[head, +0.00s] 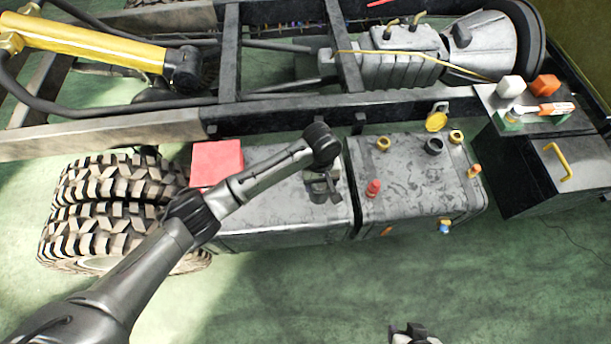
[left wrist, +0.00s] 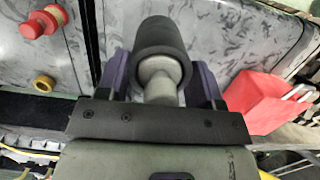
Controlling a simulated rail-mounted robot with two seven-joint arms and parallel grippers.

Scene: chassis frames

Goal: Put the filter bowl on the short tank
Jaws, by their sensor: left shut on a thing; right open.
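My left gripper (head: 322,188) is above the long tank (head: 290,215), near its right end. In the left wrist view the left gripper (left wrist: 160,85) is shut on the filter bowl (left wrist: 163,45), a dark cylinder with a grey rounded part between the fingers. In the head view I cannot make the bowl out clearly from the gripper. The short tank (head: 410,205) is just right of the long tank, across a narrow gap. On its top are a black ring port (head: 433,146), brass fittings (head: 384,143) and a red knob (head: 373,188). My right gripper (head: 410,335) is open, low at the bottom edge.
A red box (head: 217,163) sits at the long tank's left end, beside large tyres (head: 110,205). A raised yellow cap (head: 437,121) stands at the short tank's back edge. The chassis rail (head: 280,113) runs behind. A black box (head: 545,175) with loose parts on top stands right.

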